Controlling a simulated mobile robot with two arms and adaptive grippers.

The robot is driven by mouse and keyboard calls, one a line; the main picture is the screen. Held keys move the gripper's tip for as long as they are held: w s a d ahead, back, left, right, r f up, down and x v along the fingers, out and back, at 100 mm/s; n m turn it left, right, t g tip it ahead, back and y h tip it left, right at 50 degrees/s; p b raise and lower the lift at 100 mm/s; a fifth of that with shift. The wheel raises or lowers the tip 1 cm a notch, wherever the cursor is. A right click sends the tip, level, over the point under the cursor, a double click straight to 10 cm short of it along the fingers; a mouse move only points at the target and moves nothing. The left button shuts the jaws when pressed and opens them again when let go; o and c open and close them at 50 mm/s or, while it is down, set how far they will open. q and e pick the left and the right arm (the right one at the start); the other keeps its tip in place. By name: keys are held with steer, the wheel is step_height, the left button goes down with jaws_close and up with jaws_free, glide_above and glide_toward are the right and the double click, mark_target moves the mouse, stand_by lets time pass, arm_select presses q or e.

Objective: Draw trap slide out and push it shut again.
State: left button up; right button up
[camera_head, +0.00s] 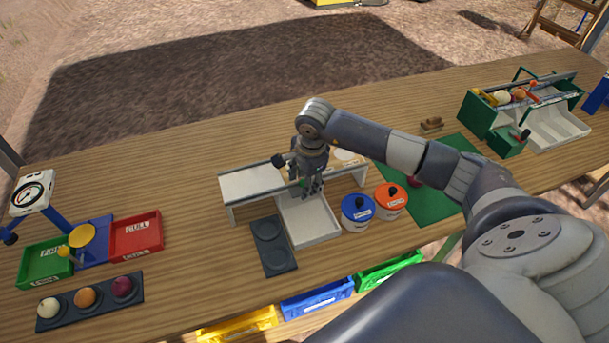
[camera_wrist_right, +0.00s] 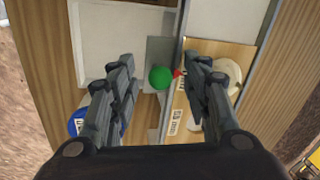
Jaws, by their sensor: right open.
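The trap slide shows in the right wrist view as a narrow grey plate (camera_wrist_right: 160,52) with a round green knob (camera_wrist_right: 160,77). It lies at the front edge of the white raised bench (camera_head: 252,184), beside the white tray (camera_head: 308,222). My right gripper (camera_wrist_right: 162,92) is open, with its fingers on either side of the knob in that view. Whether they touch it cannot be told. In the head view the right gripper (camera_head: 311,188) points down over the bench's front edge and hides most of the slide. My left gripper is not in view.
A dark two-well tray (camera_head: 272,247) lies left of the white tray. A blue pot (camera_head: 357,212) and an orange pot (camera_head: 390,201) stand close on the right. A green toolbox-like rack (camera_head: 478,119) stands far right. Scale and sorting bins (camera_head: 137,236) are at left.

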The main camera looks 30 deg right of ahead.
jaws_close()
steer(key=shift+s, duration=0.1)
steer(key=s+a, duration=0.2)
steer(key=s, duration=0.6)
steer(key=shift+p, duration=0.35)
stand_by(0.5)
steer(key=shift+f, duration=0.1)
stand_by(1.2)
